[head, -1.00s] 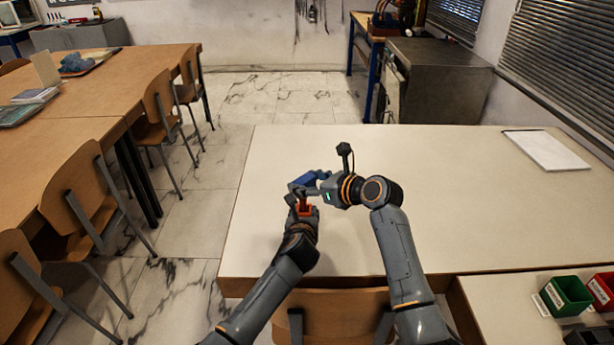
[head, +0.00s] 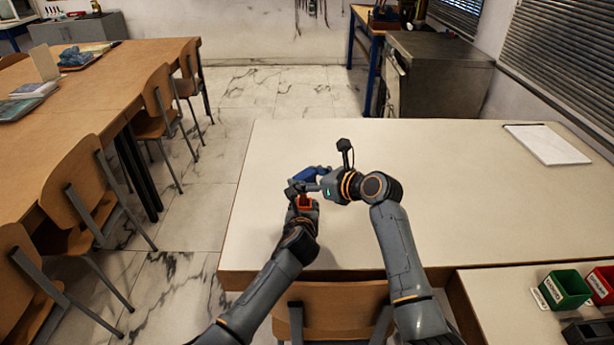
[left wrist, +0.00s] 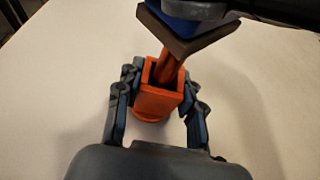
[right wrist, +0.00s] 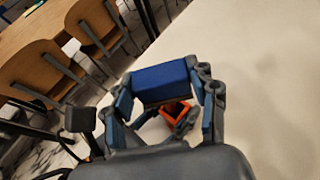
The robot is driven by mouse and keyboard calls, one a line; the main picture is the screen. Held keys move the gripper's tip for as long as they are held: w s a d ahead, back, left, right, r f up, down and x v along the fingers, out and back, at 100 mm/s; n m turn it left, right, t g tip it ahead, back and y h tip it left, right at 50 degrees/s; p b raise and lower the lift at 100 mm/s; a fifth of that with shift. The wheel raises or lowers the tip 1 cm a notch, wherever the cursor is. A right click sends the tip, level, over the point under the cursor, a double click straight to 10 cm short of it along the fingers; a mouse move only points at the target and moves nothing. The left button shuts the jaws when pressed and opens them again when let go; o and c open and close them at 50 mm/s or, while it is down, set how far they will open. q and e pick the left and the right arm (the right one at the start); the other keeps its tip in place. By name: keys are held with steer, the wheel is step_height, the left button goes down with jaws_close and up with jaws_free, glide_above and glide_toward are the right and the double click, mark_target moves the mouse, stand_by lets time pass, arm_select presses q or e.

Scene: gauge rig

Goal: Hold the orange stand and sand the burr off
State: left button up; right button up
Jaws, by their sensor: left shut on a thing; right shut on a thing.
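The orange stand (head: 305,203) is above the white table, and my left gripper (head: 302,196) is shut around it. In the left wrist view the stand (left wrist: 158,100) is an open-topped block with a slanted orange piece (left wrist: 169,66) rising from it. My right gripper (head: 313,181) is shut on a blue sanding block (right wrist: 162,82). In the left wrist view the block's grey-brown underside (left wrist: 188,40) is at the top of the slanted piece; I cannot tell whether they touch. The burr cannot be made out.
The white table (head: 440,190) is largely clear, with a white pad (head: 547,144) at its far right. Green (head: 567,288) and red bins (head: 603,283) stand at lower right. A wooden chair (head: 330,305) is at the near edge. More chairs and brown tables are at left.

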steer(key=shift+f, duration=0.4)
steer(key=shift+w+d+f, duration=0.15)
steer(key=shift+w+d, duration=0.35)
steer(key=shift+d, duration=0.1)
steer(key=shift+s+a, duration=0.1)
stand_by(0.3)
